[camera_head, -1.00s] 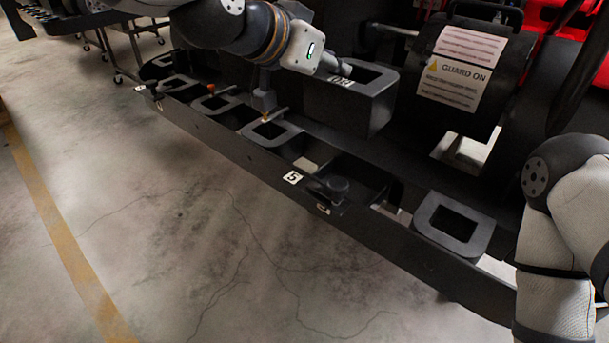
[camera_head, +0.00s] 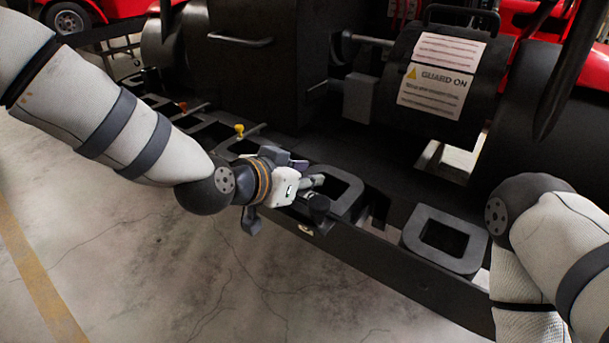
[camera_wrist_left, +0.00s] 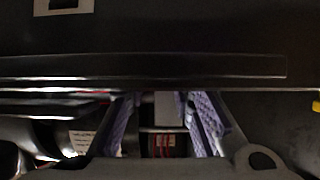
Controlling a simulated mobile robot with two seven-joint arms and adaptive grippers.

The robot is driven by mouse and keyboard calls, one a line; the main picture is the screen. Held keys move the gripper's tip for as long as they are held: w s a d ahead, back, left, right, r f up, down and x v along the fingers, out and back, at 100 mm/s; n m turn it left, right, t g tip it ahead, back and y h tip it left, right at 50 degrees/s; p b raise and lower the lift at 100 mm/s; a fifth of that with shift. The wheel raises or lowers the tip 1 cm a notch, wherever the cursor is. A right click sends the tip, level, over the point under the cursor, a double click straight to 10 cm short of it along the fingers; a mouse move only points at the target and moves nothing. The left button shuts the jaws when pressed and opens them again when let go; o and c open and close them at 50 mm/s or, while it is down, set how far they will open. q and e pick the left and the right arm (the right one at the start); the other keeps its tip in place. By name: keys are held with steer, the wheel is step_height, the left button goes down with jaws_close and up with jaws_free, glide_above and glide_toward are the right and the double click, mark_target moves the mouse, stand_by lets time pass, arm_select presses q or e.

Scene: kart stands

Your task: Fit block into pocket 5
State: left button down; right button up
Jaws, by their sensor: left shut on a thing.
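My left gripper (camera_head: 308,184) is shut on the block's left side. The gripper hides the "5" label and much of the pocket. In the left wrist view, the purple finger pads (camera_wrist_left: 165,125) stand below a dark surface that fills the top. My right arm shows at the right, but its gripper is out of view.
A similar black block (camera_head: 408,236) sits in the row to the right. Yellow (camera_head: 239,129) and orange knobs mark the row to the left. A guard with a "GUARD ON" sign (camera_head: 433,90) and a dark machine body (camera_head: 265,70) stand behind. Bare floor lies in front.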

arm_select(q)
steer(key=shift+r, duration=0.2)
steer(key=shift+f, duration=0.2)
steer(key=c, duration=1.4)
jaws_free()
